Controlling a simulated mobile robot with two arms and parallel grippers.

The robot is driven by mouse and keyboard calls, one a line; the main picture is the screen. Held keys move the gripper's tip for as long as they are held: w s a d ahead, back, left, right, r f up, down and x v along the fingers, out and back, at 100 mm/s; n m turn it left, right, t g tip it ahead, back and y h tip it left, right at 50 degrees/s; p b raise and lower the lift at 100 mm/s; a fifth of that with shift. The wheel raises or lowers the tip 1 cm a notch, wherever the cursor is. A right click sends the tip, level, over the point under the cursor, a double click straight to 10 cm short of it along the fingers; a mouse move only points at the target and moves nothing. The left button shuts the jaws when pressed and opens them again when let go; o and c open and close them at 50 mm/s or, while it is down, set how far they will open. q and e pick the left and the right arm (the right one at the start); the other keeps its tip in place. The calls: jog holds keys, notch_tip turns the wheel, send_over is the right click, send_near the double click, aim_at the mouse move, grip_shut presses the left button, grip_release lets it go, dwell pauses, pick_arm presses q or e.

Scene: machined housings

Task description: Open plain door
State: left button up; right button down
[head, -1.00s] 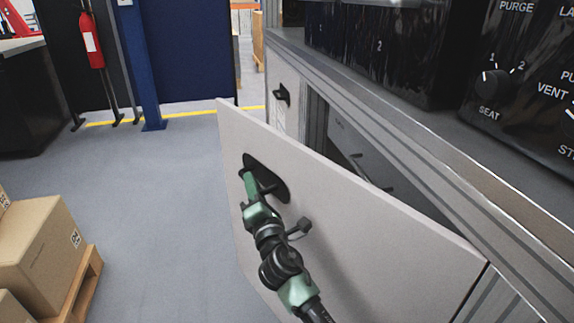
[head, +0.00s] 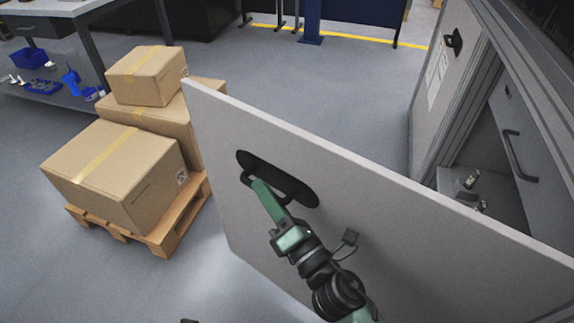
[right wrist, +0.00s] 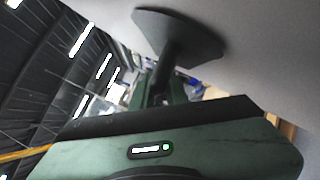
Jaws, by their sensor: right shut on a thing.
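The plain door (head: 400,235) is a light grey panel standing wide open from the grey cabinet (head: 440,120). Its black handle (head: 290,188) sits near the door's free edge. My right gripper (head: 258,186) is shut on the handle. The right wrist view shows the handle (right wrist: 178,35) on the door face, with the gripper's fingers (right wrist: 160,85) around its bar. The fingertips are partly hidden there. The cabinet interior shows behind the door, with a drawer front and a dark pull handle (head: 518,158).
Cardboard boxes (head: 120,175) on a wooden pallet (head: 168,235) stand to the left, close to the door's free edge in the picture. A workbench (head: 60,95) with blue items is at the far left. Grey floor (head: 330,95) is clear beyond the door.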

pick_arm(q)
jog(key=shift+s+f, duration=0.1)
jog(key=shift+f, duration=0.6)
pick_arm(e)
jog(key=shift+n+g+y, duration=0.6)
jog(key=shift+g+y, duration=0.1)
jog(key=shift+y, duration=0.2)
jog(key=shift+s+a, duration=0.45)
jog(key=shift+s, duration=0.25)
jog(key=shift+s+a, duration=0.4)
jog(key=shift+s, duration=0.3)
jog(key=shift+s+a, duration=0.45)
jog(key=shift+s, duration=0.25)
jog(key=shift+f, duration=0.1)
